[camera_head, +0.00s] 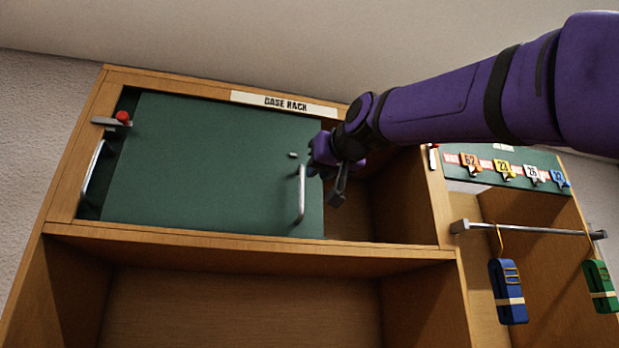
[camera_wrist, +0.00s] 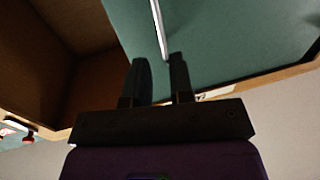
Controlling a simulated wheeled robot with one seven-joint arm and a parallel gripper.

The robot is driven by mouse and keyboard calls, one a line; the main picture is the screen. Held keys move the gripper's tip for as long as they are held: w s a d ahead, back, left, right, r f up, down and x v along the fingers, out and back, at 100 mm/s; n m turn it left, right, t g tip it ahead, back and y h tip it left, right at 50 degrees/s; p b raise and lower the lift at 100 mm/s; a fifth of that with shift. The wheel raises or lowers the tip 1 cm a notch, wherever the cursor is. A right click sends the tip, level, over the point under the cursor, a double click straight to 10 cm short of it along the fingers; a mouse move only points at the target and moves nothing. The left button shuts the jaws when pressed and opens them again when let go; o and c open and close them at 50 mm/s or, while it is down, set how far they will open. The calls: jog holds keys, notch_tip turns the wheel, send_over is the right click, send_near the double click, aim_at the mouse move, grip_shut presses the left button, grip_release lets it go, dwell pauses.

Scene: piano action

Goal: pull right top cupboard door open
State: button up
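The right top cupboard door is a green panel (camera_head: 215,165) under the "CASE RACK" label. It stands over to the left, and the wooden compartment (camera_head: 352,215) to its right is uncovered. Its pale upright bar handle (camera_head: 301,193) is near its right edge. My gripper (camera_head: 328,180) is just right of the handle's upper part. In the wrist view my gripper (camera_wrist: 160,62) has its two dark fingers apart, and the end of the handle (camera_wrist: 157,25) shows between and beyond the fingertips. I cannot tell whether they touch. The green door (camera_wrist: 215,40) fills that view's upper right.
Another handle (camera_head: 92,167) and a red-knobbed latch (camera_head: 122,117) are at the cupboard's left side. A wooden divider (camera_head: 436,198) stands right of the opening. Beyond it are a rail (camera_head: 530,229), numbered tags, and hanging blue (camera_head: 508,290) and green (camera_head: 600,285) items.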

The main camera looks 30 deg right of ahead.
jog(key=shift+s, duration=1)
